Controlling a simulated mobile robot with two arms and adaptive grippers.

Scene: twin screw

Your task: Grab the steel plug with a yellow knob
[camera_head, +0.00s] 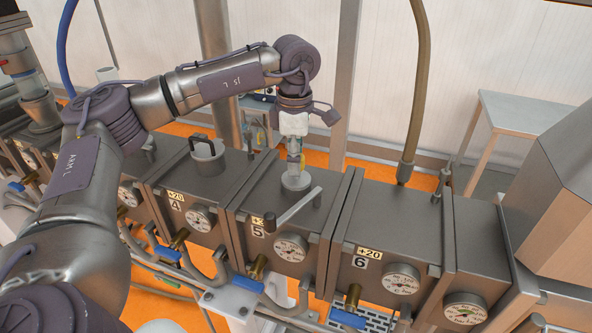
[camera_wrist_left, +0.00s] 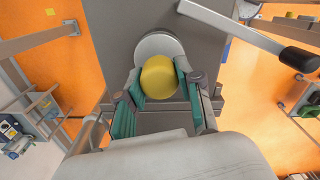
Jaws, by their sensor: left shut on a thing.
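The steel plug (camera_head: 296,184) sits on top of the grey block marked 5, upright. Its yellow knob (camera_head: 302,161) shows just above it, partly hidden by my fingers. In the left wrist view the round yellow knob (camera_wrist_left: 159,77) lies between the green finger pads, with the steel disc of the plug (camera_wrist_left: 157,45) behind it. My left gripper (camera_head: 295,158) points straight down over block 5 and is shut on the knob; it also shows in the left wrist view (camera_wrist_left: 160,84). My right gripper is in neither view.
A lever with a dark grip (camera_head: 293,209) lies across block 5 close to the plug. A steel cup with a dark handle (camera_head: 207,157) stands on block 4. Block 6 (camera_head: 375,215) has a hose rising behind it. Gauges and blue-handled valves line the front.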

